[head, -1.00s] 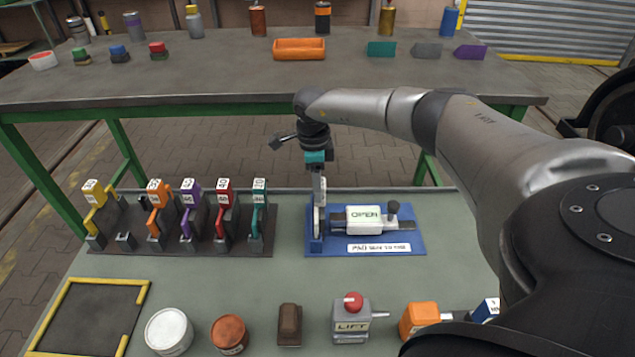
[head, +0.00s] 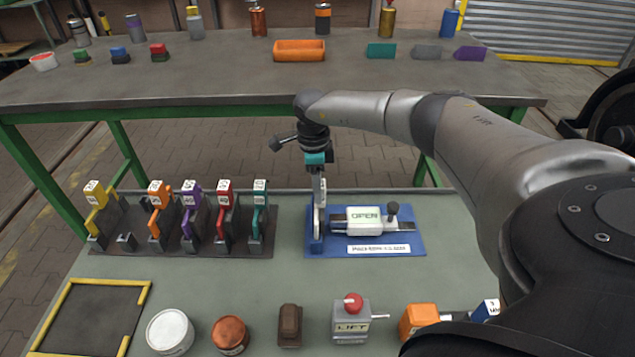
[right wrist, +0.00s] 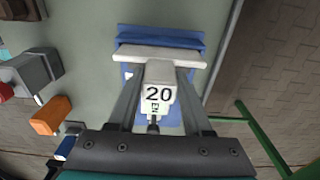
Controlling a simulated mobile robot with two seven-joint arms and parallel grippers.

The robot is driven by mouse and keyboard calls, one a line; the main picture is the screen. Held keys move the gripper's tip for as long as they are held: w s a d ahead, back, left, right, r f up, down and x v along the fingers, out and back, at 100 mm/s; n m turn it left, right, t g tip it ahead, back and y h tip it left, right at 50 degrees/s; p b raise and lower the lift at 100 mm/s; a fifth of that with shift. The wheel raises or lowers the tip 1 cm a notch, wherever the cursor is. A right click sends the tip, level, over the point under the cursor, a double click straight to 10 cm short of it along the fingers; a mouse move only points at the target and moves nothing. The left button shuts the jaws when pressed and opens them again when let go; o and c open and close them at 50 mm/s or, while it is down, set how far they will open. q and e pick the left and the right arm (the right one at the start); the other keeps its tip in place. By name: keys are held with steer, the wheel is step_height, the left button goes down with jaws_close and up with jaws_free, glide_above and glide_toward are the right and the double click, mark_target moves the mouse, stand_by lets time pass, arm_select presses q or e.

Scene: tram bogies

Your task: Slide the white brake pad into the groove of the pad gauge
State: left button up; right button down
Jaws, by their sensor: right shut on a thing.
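My right gripper (head: 319,190) points down over the left end of the blue pad gauge (head: 400,245). It is shut on the white brake pad (head: 317,222). In the right wrist view, the pad's handle marked 20 (right wrist: 158,88) is between the fingers of the gripper (right wrist: 158,100). The pad's pale plate (right wrist: 160,55) lies across, close beside the gauge's raised blue block (right wrist: 160,36). The fingers and pad hide the groove, so I cannot tell how deep the pad sits. The gauge's display (head: 364,219) reads OPEN. My left gripper is not in view.
A dark rack (head: 180,247) left of the gauge holds several coloured pads and one empty slot (head: 126,240). Along the front are a white tin (head: 170,330), a copper tin (head: 230,334), a brown block (head: 290,325) and a LIFT box (head: 350,322). The bench between gauge and front row is clear.

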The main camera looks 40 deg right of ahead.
steer(key=shift+c, duration=1.2)
jaws_free()
step_height(320, 180, up, 6)
steer(key=shift+w+a+p, duration=0.1)
steer(key=shift+w+p, duration=0.05)
steer(key=shift+p, duration=1.05)
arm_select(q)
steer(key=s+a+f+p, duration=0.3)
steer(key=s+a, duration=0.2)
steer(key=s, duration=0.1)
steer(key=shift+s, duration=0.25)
arm_select(e)
step_height(320, 180, up, 9)
steer(key=shift+w+a+r, duration=0.15)
steer(key=shift+a, duration=0.05)
